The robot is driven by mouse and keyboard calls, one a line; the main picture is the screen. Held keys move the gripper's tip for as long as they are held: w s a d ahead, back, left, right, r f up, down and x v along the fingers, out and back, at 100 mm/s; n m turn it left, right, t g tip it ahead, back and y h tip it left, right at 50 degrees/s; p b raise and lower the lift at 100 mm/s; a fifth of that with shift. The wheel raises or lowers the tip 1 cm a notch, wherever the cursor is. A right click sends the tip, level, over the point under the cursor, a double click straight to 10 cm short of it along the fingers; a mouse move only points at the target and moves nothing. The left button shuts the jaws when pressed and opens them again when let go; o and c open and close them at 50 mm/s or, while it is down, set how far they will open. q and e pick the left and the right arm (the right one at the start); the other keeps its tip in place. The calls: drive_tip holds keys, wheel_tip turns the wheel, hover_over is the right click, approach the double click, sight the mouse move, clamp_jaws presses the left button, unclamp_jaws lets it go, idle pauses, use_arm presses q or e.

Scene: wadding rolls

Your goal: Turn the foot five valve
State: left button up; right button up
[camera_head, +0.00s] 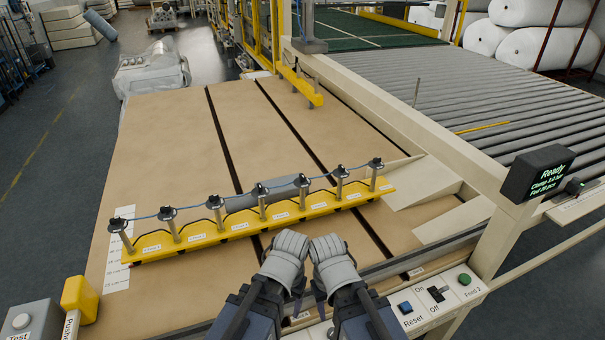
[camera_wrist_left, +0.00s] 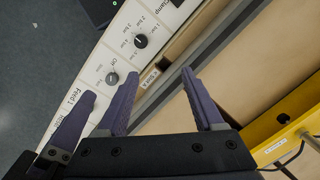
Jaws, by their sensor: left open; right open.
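A yellow bar (camera_head: 262,219) lies across the tan bed, carrying a row of upright metal posts with black knobs joined by a thin blue hose. One knob (camera_head: 299,180) stands right of the bar's middle. The small labels on the bar are not readable, so I cannot tell which one is foot five. My left gripper (camera_head: 297,295) and my right gripper (camera_head: 320,292) are side by side at the bed's front edge, apart from the bar. Both are open and empty.
A control panel (camera_head: 470,283) with Reset, On/Off and Feed 2 runs along the front edge; its Feed 1 dial (camera_wrist_left: 112,78) shows in the wrist view. A Ready display (camera_head: 538,172) stands at right.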

use_arm(q)
drive_tip(key=w+d+r+m+p, duration=0.2)
drive_tip(key=w+r+p, duration=0.4)
drive_tip(key=w, duration=0.4)
drive_tip(key=w+d+r+m+p, duration=0.1)
drive_tip(key=w+r+m+p, duration=0.2)
drive_tip(key=w+r+p, duration=0.6)
wheel_tip(320, 180, up, 6)
drive_tip(key=m+h+p, duration=0.1)
drive_tip(key=m+p, duration=0.3)
drive_tip(key=p, duration=0.2)
hover_over(302, 175)
drive_tip(key=shift+r, duration=0.15)
drive_tip(key=shift+b, duration=0.35)
drive_tip(key=shift+f, duration=0.2)
wheel_tip(302, 175, down, 8)
drive_tip(key=b, duration=0.7)
drive_tip(key=shift+r+b, duration=0.2)
drive_tip(key=shift+b, duration=0.2)
drive_tip(key=shift+s, duration=0.1)
clamp_jaws()
